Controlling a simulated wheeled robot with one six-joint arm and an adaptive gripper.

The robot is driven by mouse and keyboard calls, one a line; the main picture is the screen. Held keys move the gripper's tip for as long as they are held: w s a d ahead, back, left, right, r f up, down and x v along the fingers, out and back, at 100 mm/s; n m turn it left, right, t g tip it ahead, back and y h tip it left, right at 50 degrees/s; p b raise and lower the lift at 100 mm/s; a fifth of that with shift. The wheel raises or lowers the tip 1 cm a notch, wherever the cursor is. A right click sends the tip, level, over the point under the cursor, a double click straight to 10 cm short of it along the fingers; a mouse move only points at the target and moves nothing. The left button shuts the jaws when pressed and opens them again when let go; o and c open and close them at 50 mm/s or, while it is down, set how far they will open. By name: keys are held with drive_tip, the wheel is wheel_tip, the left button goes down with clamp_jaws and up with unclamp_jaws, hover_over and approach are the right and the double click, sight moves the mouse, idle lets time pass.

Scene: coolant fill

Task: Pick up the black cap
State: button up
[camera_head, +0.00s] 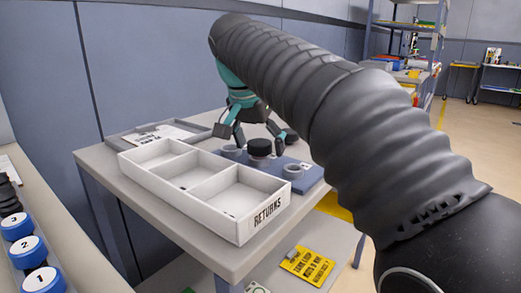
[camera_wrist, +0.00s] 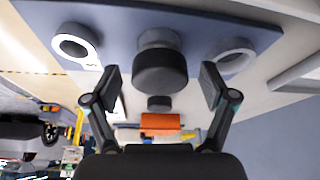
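The black cap (camera_head: 259,147) is a short dark cylinder on a grey base, standing on a blue plate (camera_head: 310,176) behind the white tray. In the wrist view the cap (camera_wrist: 160,72) sits between my two fingers, with gaps on both sides. My gripper (camera_head: 252,138) is open and empty, pointing down at the plate; its spread fingers also show in the wrist view (camera_wrist: 161,84). In the head view the fingers stand to either side of the cap. Whether the fingertips are level with the cap is hard to tell.
Grey rings (camera_head: 292,170) and (camera_head: 231,152) flank the cap on the plate. A white three-compartment tray (camera_head: 268,216) marked RETURNS stands in front. A grey tray (camera_head: 125,137) lies at the back left.

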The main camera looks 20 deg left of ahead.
drive_tip(key=c, duration=1)
drive_tip(key=shift+r, duration=0.15)
